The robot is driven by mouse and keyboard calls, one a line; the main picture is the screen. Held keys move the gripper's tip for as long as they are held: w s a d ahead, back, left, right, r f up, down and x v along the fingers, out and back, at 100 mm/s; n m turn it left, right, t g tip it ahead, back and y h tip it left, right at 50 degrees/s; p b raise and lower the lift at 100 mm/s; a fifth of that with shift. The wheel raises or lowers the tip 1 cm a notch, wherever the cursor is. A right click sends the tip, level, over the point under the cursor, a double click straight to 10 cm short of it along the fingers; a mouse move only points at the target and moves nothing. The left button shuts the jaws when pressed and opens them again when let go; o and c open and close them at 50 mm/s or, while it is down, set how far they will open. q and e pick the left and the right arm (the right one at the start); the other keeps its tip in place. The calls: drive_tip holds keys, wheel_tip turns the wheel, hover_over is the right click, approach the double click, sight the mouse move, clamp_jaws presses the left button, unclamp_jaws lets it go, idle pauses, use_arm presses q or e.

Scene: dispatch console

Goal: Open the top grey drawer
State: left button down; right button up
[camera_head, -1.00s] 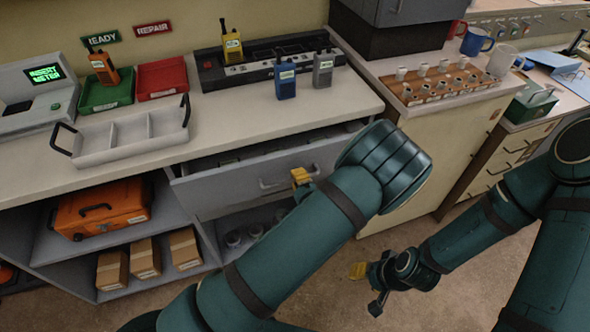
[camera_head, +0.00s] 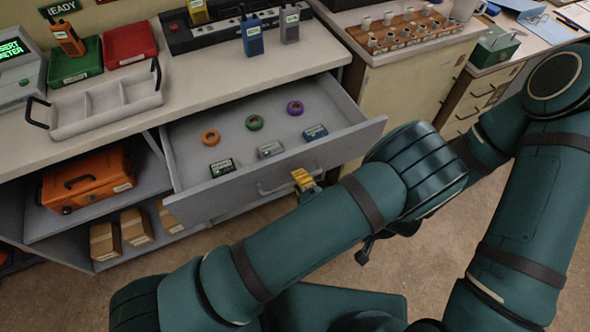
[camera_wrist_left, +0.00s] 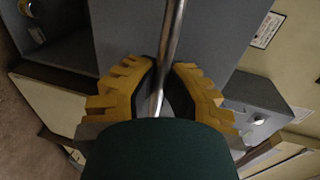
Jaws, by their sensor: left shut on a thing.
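The top grey drawer (camera_head: 230,199) stands well out from the counter in the head view, with its inside showing. It holds an orange ring (camera_head: 211,137), a green ring (camera_head: 255,122), a purple ring (camera_head: 295,107) and several small dark and grey blocks. My left gripper (camera_head: 303,179) is at the right part of the drawer's front. In the left wrist view its yellow fingers (camera_wrist_left: 161,92) are on both sides of the metal handle bar (camera_wrist_left: 172,35), shut on it. My right gripper is mostly hidden behind my left arm; only a dark part shows.
The counter above bears a grey divided tray (camera_head: 105,108), a green bin (camera_head: 78,65), a red bin (camera_head: 130,42) and radios, one of them blue (camera_head: 252,37). An orange case (camera_head: 85,182) and cardboard boxes (camera_head: 136,226) sit on shelves at left. Floor is open in front.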

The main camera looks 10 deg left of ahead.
use_arm(q)
drive_tip(key=shift+s, duration=0.1)
drive_tip(key=c, duration=1)
unclamp_jaws()
drive_tip(key=shift+r, duration=0.15)
wheel_tip(320, 180, up, 10)
drive_tip(key=shift+f, duration=0.1)
